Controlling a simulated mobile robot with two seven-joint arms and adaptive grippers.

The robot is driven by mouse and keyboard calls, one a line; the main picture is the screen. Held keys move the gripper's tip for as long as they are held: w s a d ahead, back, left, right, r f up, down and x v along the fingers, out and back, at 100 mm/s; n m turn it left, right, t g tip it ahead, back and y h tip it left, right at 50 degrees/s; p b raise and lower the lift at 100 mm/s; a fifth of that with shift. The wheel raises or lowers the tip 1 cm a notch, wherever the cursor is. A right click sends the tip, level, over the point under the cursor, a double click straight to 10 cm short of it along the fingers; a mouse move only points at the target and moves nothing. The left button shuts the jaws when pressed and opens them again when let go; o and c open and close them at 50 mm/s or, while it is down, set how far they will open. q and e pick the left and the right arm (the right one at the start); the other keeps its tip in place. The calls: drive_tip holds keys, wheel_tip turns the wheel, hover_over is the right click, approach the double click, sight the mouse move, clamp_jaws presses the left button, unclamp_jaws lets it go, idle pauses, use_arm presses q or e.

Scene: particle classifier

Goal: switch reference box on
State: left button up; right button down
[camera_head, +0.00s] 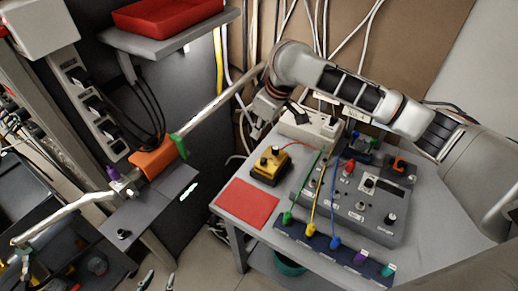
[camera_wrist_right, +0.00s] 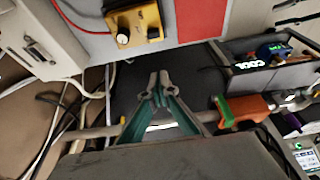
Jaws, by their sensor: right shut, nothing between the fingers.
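No label reading "reference box" is legible. My right gripper (camera_head: 256,136) points down left of the white box, beyond the yellow box. Its fingertips (camera_wrist_right: 158,92) meet and hold nothing; they are apart from both boxes. Two fingertips of my left gripper (camera_head: 158,280) seem to show at the bottom edge, spread apart and empty.
A large grey control box (camera_head: 372,226) with cables fills the table's right part. A red mat (camera_head: 247,203) lies at its left front, by a blue strip with coloured plugs (camera_head: 318,249). A metal pipe (camera_head: 215,103) with an orange valve part (camera_head: 153,160) runs left.

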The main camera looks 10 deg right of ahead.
sight(263, 162)
drive_tip(key=x, duration=1)
drive_tip(key=shift+w+a+b, duration=0.1)
drive_tip(key=shift+b, duration=0.25)
drive_tip(key=shift+s+d+p, duration=0.35)
drive_tip(key=shift+s+d, duration=0.7)
drive_tip(key=shift+d, duration=0.1)
use_arm(q)
drive_tip(key=shift+w+r, duration=0.1)
drive_tip(key=shift+w, duration=0.15)
use_arm(e)
drive_tip(key=shift+s+d, duration=0.3)
drive_tip(key=shift+s, duration=0.05)
use_arm(q)
drive_tip(key=shift+d, duration=0.1)
use_arm(e)
drive_tip(key=shift+d, duration=0.1)
